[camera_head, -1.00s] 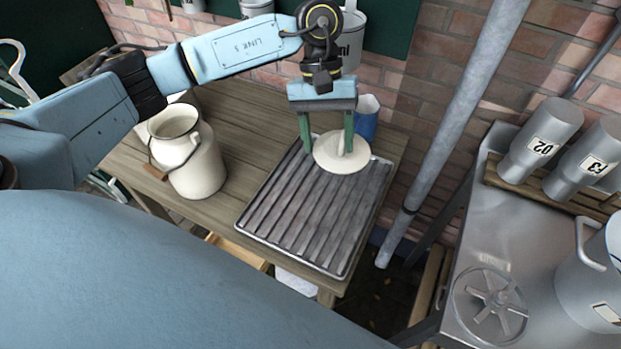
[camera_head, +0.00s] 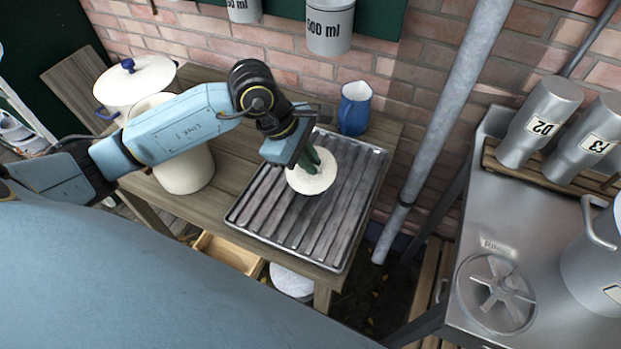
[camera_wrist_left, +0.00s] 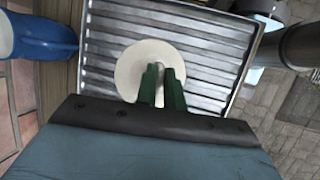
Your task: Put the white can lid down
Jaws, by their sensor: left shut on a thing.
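The white can lid (camera_head: 312,181) is a round white disc over the ribbed metal draining tray (camera_head: 335,226) on the wooden table. It also shows in the left wrist view (camera_wrist_left: 128,72), over the tray's ribs. My left gripper (camera_head: 312,162) is above the lid, with its green fingers shut on the lid's knob, which they mostly hide. In the left wrist view the fingers (camera_wrist_left: 161,92) sit close together over the lid's middle. I cannot tell whether the lid touches the tray. The cream can (camera_head: 186,172) stands left of the tray, partly behind my left arm. My right gripper is not in view.
A blue jug (camera_head: 355,108) stands just behind the tray. A white pot with a blue-knobbed lid (camera_head: 136,82) is at the back left. A grey pole (camera_head: 440,130) rises right of the table, before a metal bench (camera_head: 470,225). The tray's front part is clear.

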